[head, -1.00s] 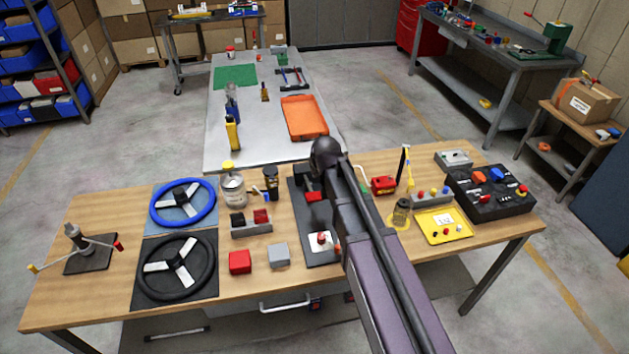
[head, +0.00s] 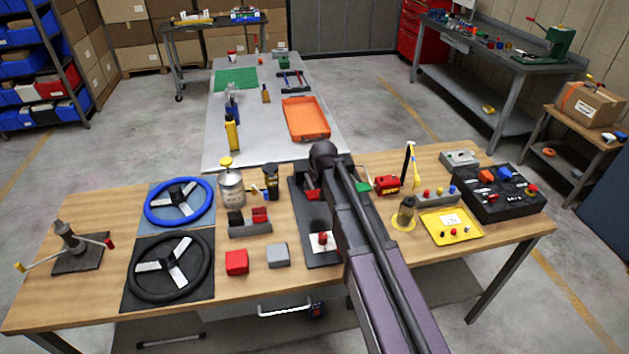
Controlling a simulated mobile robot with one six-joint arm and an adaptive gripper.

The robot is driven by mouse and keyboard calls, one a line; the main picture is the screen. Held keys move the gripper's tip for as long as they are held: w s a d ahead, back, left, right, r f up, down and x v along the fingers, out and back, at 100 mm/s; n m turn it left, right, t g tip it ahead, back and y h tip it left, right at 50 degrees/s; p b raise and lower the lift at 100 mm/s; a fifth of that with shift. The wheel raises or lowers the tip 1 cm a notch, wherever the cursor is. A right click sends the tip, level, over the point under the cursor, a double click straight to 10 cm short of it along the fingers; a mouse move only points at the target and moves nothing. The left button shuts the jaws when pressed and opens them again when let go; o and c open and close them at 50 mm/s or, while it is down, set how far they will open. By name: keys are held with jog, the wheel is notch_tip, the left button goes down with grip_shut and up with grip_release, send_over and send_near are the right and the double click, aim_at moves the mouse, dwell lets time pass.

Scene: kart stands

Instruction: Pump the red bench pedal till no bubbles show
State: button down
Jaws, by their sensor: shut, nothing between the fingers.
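A dark bench plate (head: 304,218) lies at the table's centre, partly behind my arm. A red part (head: 313,194), which looks like the pedal, shows at its upper half. A white pad with a red knob (head: 322,238) sits near its front. My arm reaches over the plate from the lower right, and its dark rounded joint is above the plate's far end. My gripper's fingers cannot be made out; the arm seems to hide them. A small dark bottle (head: 405,213) stands on a yellow ring right of the arm. No bubbles can be made out at this size.
Left of the plate are a canister (head: 231,187), a red block (head: 236,262), a grey block (head: 278,255) and two steering wheels. Right are a yellow tray (head: 451,236) and a black control box (head: 500,202). A grey table with an orange tray (head: 306,119) stands behind.

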aim_at(315, 193)
jog(key=shift+b+x, duration=0.6)
jog(key=shift+x, duration=0.45)
jog(key=shift+s+d+f+b, duration=0.1)
jog(key=shift+s+f+b, duration=0.25)
jog(key=shift+f+b, duration=0.5)
jog(key=shift+s+d+f+b, duration=0.15)
jog(key=shift+s+f+b, duration=0.15)
jog(key=shift+f+b, duration=0.55)
